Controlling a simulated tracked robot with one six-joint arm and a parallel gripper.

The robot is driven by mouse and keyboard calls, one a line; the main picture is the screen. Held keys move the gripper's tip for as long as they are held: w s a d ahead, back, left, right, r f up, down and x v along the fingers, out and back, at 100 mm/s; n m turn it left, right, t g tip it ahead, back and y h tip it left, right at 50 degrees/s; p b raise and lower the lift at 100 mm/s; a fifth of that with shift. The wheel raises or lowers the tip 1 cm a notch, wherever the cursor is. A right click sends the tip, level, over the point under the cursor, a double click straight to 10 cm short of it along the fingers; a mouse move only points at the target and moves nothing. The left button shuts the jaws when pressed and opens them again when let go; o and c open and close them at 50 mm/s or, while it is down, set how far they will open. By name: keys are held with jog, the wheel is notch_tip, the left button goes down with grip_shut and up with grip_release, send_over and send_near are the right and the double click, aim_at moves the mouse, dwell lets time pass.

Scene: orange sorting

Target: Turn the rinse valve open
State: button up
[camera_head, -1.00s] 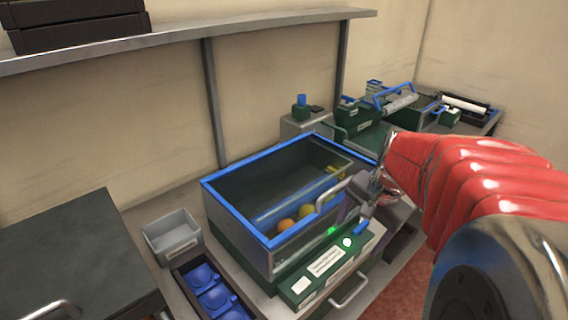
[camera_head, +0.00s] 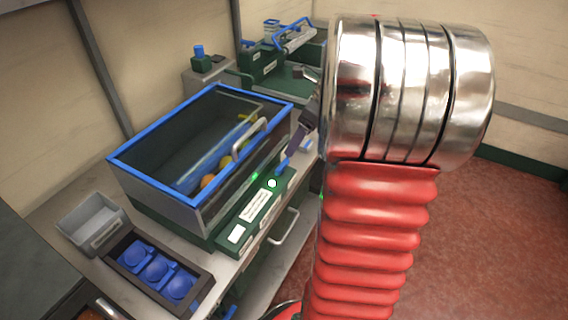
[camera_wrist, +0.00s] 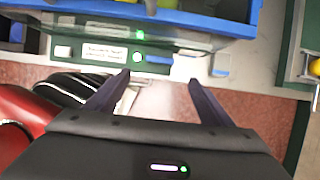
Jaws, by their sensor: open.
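A green control panel (camera_head: 256,207) with white labels runs along the front of the blue-rimmed wash tank (camera_head: 172,203). A small blue lever (camera_head: 283,167) sits at its right end, beside a lit round white button (camera_head: 272,183); I take this lever for the rinse valve, but no readable label confirms it. In the wrist view the button (camera_wrist: 137,57) and the blue lever (camera_wrist: 160,60) lie just beyond my fingertips. My gripper (camera_wrist: 159,80) is open and empty, its dark fingers apart on either side of the lever's line. In the head view my arm partly hides the gripper.
Oranges and a yellow fruit lie inside the tank, which has a metal handle (camera_head: 250,139). A grey bin (camera_head: 92,222) and a dark tray (camera_head: 205,299) with blue cups stand at left. A drawer handle (camera_head: 287,228) juts out below the panel. Red floor lies right.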

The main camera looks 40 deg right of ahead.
aim_at(283, 165)
jog(key=shift+f, duration=0.1)
jog(key=x, duration=1.3)
jog(key=shift+w+f, duration=0.2)
jog(key=shift+f, duration=0.1)
jog(key=c, duration=1)
